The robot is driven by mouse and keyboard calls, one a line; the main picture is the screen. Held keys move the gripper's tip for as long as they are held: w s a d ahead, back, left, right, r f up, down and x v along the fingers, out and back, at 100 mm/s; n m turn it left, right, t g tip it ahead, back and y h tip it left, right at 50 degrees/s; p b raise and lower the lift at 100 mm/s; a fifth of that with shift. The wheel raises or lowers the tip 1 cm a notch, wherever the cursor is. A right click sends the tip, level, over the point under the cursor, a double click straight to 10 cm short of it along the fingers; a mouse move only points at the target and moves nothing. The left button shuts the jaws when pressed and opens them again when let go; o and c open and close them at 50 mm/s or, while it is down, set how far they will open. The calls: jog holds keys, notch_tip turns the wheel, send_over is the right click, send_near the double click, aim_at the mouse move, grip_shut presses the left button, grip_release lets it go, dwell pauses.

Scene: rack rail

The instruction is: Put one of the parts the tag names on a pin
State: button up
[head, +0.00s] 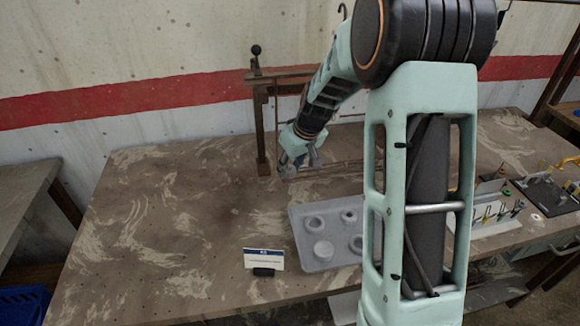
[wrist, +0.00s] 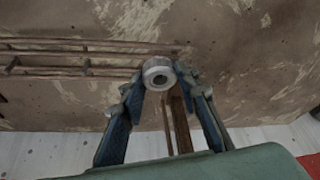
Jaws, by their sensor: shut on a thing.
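My gripper (head: 290,172) is over the back of the table, beside the rack's left post. In the head view the held part is mostly hidden. The tag (head: 263,258) is a white card with a blue band in a dark stand; its writing is too small to read. A dark rack (head: 262,130) with rails (wrist: 75,57) stands at the back. I cannot make out a pin clearly.
A grey tray (head: 336,233) holds several round parts, among them a ring (head: 314,223) and a pale cylinder (head: 323,250). My arm hides its right side. Tools stand on a board (head: 492,212) at the right. The table's left side (head: 150,220) is clear.

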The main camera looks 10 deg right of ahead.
jog(key=o, duration=1.2)
jog(key=shift+o, duration=0.2)
jog(key=shift+r, duration=0.1)
